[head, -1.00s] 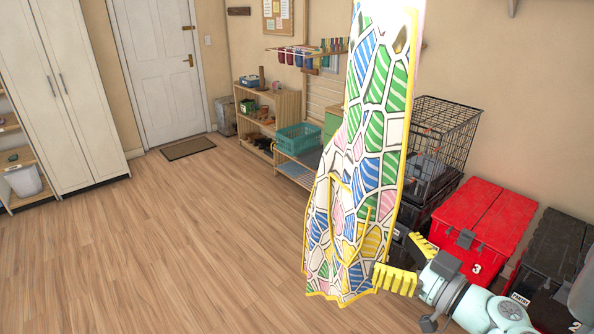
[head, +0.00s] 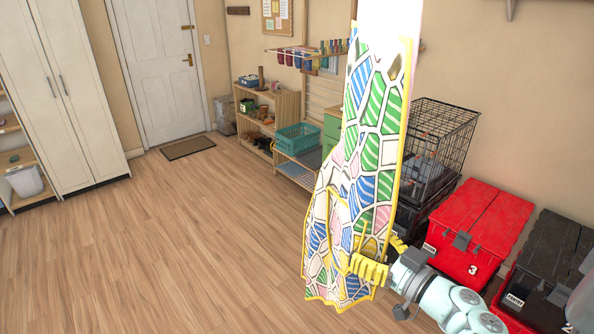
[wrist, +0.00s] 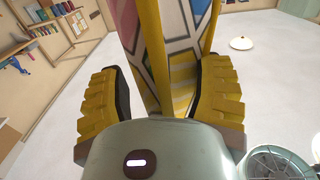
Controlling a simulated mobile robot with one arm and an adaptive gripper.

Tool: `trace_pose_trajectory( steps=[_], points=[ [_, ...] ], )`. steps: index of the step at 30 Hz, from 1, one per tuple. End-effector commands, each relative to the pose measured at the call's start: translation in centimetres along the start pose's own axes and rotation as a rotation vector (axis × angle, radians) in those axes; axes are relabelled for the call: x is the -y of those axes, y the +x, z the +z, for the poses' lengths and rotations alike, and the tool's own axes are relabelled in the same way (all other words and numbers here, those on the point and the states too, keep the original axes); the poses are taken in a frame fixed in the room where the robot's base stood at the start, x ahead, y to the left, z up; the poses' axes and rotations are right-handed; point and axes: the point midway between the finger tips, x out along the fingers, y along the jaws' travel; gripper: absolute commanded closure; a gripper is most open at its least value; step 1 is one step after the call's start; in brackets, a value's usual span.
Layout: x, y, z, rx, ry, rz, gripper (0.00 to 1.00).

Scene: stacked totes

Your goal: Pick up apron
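The apron (head: 368,170) hangs upright in the middle of the head view, with a mosaic pattern in blue, green, pink and white and yellow edging. Its top runs out of the picture. My gripper (head: 383,258) is at its lower right part. In the wrist view the apron (wrist: 172,45) rises between the two yellow fingers of my gripper (wrist: 163,90). The fingers stand apart on either side of the cloth, with a gap visible on the right side. The far finger is partly hidden behind the apron in the head view.
A red tote (head: 480,225) and a black tote (head: 545,265) stand to the right, close to my arm. A wire cage (head: 445,130) is behind the apron. A teal basket (head: 297,138) sits on low shelving. The wooden floor (head: 170,260) at left is clear.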

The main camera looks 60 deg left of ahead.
Motion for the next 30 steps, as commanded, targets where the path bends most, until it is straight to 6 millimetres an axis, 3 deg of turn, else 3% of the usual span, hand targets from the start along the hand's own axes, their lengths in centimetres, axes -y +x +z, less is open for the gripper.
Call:
trace_pose_trajectory(
  steps=[2,17,30],
  points=[
    [0.0,0.0,0.0,0.000,0.000,-0.001,0.45],
    [0.0,0.0,0.0,0.000,0.000,0.001,0.97],
    [-0.9,0.2,-1.1,-0.003,-0.003,0.001,0.97]
  ],
)
